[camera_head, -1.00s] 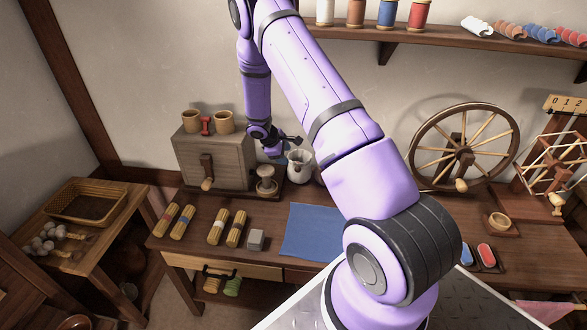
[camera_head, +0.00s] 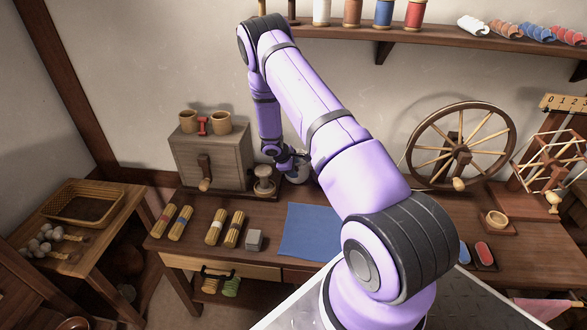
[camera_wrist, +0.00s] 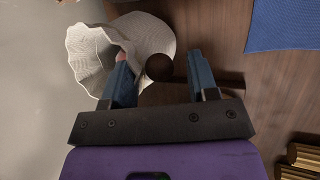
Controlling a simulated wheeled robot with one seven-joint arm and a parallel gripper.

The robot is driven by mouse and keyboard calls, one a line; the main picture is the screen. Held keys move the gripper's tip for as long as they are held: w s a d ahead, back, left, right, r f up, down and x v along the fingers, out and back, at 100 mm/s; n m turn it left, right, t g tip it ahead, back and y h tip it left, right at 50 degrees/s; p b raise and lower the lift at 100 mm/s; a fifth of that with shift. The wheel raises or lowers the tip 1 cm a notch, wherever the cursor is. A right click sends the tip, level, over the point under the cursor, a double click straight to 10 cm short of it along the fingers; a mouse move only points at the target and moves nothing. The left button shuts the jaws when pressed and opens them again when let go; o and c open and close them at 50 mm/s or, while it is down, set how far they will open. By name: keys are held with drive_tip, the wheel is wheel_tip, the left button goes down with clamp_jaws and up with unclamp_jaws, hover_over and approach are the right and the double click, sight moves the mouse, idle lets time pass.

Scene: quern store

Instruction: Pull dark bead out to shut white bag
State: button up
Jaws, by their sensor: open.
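The white bag (camera_wrist: 150,35) lies at the upper left of the wrist view, its ruffled mouth (camera_wrist: 88,50) spread toward the left. In the head view, the bag (camera_head: 300,175) is partly hidden by my gripper (camera_head: 287,162). The dark bead (camera_wrist: 158,67) is round and sits at the bag's edge. My gripper (camera_wrist: 161,75) is open, with one blue finger on each side of the bead and gaps between. The left finger overlaps the bag in the picture. A dark strip runs right from near the bead, partly behind the right finger; I cannot tell whether it is cord or shadow.
A blue cloth (camera_head: 309,230) lies on the bench right of the bag. A wooden box with a crank (camera_head: 211,158) and a small wooden stand (camera_head: 264,184) are left of it. Yellow bundles (camera_head: 230,229) and a grey block (camera_head: 254,240) lie nearer the front.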

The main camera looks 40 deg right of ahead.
drive_tip(key=shift+c, duration=0.2)
clamp_jaws()
drive_tip(key=shift+s+a, duration=1.8)
drive_tip(key=shift+a, duration=0.25)
drive_tip(key=shift+o, duration=0.2)
unclamp_jaws()
drive_tip(key=v, duration=1)
drive_tip(key=shift+a+r, duration=0.2)
drive_tip(key=shift+r, duration=0.15)
